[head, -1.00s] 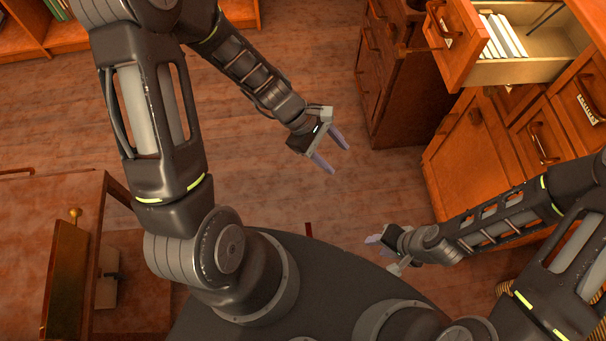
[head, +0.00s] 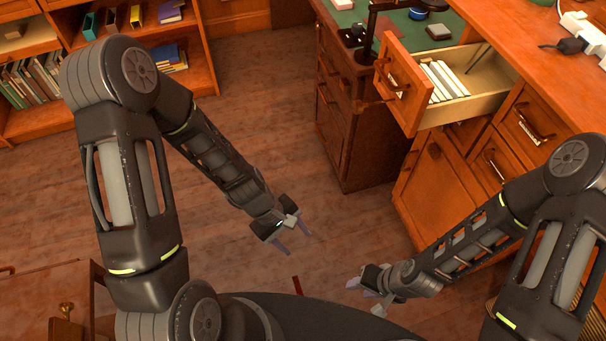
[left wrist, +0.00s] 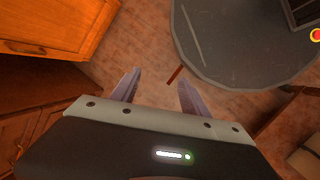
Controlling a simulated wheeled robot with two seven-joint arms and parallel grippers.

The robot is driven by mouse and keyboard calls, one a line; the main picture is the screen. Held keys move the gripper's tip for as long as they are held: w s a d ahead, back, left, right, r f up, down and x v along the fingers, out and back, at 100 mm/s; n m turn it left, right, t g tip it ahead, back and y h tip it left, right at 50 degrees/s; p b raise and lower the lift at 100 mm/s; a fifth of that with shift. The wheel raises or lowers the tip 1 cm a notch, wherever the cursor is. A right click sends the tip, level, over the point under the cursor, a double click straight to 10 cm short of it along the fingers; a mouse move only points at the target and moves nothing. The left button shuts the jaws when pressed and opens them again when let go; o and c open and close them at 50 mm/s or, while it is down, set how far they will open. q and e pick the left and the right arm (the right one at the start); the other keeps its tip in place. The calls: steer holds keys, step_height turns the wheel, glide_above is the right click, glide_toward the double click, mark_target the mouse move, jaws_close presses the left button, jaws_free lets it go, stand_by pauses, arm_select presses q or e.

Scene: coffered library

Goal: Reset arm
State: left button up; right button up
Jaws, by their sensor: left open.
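My left gripper (head: 294,238) hangs over the bare wooden floor in the middle of the head view. Its two fingers are spread apart with nothing between them. In the left wrist view the same open fingers (left wrist: 155,92) point at the floor beside my dark base. My right gripper (head: 363,284) is at the lower right of the head view, in front of the cabinet. It is small and seen from an angle, and I cannot tell how far apart its fingers are. I see no object in it.
An open drawer (head: 492,98) holding white books juts from the wooden cabinet (head: 432,185) at the right. A desk with a green top (head: 345,18) stands behind it. A bookshelf (head: 205,70) is at the upper left. The floor (head: 275,120) between is clear.

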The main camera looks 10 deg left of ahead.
arm_select(q)
steer(key=s+d+m+p, duration=0.4)
steer(key=s+m+p, duration=0.2)
steer(key=s+m, duration=0.1)
steer(key=shift+d+r+m+t+p, duration=0.25)
steer(key=shift+d+m+t+p, duration=0.1)
steer(key=shift+m, duration=0.55)
steer(key=shift+w, duration=0.1)
